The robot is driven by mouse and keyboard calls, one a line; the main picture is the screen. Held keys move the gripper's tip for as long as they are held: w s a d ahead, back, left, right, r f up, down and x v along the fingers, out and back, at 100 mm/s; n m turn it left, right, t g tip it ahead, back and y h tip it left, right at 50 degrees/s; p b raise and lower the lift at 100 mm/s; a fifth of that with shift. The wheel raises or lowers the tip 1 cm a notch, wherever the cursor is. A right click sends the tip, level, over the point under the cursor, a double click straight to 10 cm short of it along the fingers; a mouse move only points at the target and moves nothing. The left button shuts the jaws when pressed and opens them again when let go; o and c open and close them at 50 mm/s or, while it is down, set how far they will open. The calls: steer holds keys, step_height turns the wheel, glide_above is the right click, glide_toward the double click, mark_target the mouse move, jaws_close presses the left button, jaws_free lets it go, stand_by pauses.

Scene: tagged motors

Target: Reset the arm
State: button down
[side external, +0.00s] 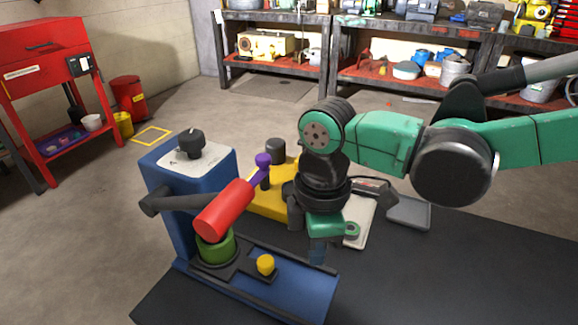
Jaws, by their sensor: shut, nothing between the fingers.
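My arm is green and black and reaches in from the right, with its wrist bent downward. My gripper (318,252) points down at the right edge of the blue motor stand and looks shut and empty. The blue stand (182,222) has a black knob on top. A red cylinder (224,209) sits tilted on a green round part (215,247) on the stand's low base. A yellow knob (265,265) stands on that base, left of my gripper. A purple knob (263,160) shows behind the red cylinder.
A yellow block (272,203) is behind the stand, partly hidden by my wrist. A grey tray (408,212) lies right of my gripper. The dark mat (440,280) is clear at front right. Shelves (275,17) and a red cart (45,65) stand farther back.

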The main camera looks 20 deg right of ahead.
steer(key=d+r+m+t, duration=0.2)
steer(key=d+m+t, duration=0.1)
steer(key=d+m, duration=0.4)
steer(key=s+d+r+m+t, duration=0.1)
steer(key=d+m+t, duration=0.3)
steer(key=d+m, duration=0.4)
steer(key=d, duration=0.5)
steer(key=shift+d+r, duration=0.3)
steer(key=shift+r, duration=0.05)
